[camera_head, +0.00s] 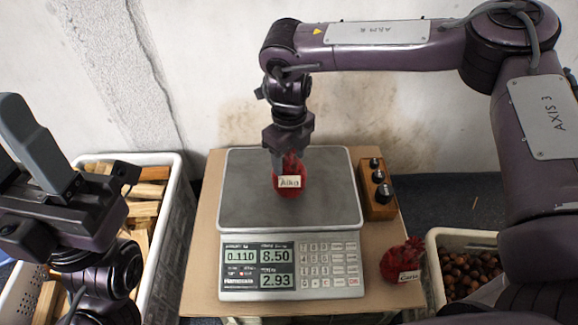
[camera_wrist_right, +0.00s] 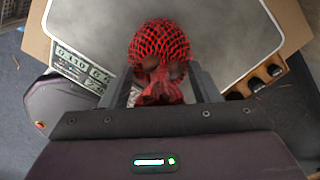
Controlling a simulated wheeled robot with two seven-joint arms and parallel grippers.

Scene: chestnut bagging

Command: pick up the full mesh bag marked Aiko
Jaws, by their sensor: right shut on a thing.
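The red mesh bag marked Aiko (camera_head: 290,183) stands on the steel pan of the scale (camera_head: 240,185). My right gripper (camera_head: 290,152) comes down from above and is shut on the bag's gathered top. In the right wrist view the red mesh bag (camera_wrist_right: 160,45) shows dark chestnuts through the net, with its neck between the two fingers of my right gripper (camera_wrist_right: 163,92). The scale display reads 0.110, 8.50 and 2.93. My left gripper (camera_head: 40,150) is at the left edge, its fingers pointing up, away from the bag.
A second red bag marked Carla (camera_head: 402,262) lies at the table's right edge beside a white crate of chestnuts (camera_head: 435,240). A wooden block with dark weights (camera_head: 378,205) stands right of the scale. A white crate of firewood (camera_head: 180,200) stands at left.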

